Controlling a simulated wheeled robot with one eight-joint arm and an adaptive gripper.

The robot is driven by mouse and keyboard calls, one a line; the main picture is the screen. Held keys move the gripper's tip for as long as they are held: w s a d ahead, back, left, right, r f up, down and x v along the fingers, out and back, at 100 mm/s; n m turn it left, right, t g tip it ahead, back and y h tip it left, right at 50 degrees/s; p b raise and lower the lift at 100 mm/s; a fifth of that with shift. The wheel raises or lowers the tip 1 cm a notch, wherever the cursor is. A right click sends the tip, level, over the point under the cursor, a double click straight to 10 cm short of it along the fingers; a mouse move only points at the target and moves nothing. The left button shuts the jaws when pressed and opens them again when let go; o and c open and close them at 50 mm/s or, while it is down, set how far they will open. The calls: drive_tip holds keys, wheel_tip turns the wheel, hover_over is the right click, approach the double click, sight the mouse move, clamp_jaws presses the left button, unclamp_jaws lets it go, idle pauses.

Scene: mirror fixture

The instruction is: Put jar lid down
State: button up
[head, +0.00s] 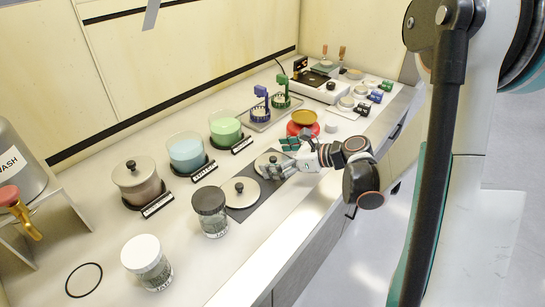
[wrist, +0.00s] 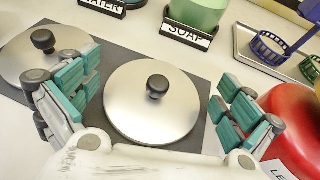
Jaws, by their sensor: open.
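A round silver jar lid with a black knob (wrist: 152,112) lies flat on a dark grey mat (wrist: 125,57) in the wrist view. In the head view this lid (head: 265,160) shows just beyond my gripper. A second silver lid with a black knob (wrist: 38,58) lies on the same mat to the left; it also shows in the head view (head: 240,192). My gripper (wrist: 158,98) is open, with its teal-padded fingers spread on either side of the nearer lid. No gap or contact with the lid's rim can be told for certain.
Blue (head: 187,152) and green (head: 225,130) jars stand open behind the mat with label plates. A lidded jar (head: 137,182) stands left. A red round object (wrist: 292,115) lies close to my right finger. Black-lidded (head: 210,211) and white-lidded (head: 146,262) glass jars stand in front.

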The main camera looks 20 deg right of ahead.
drive_tip(key=p+v, duration=0.3)
drive_tip(key=v, duration=0.8)
drive_tip(key=shift+s+d, duration=0.1)
drive_tip(key=shift+s, duration=0.05)
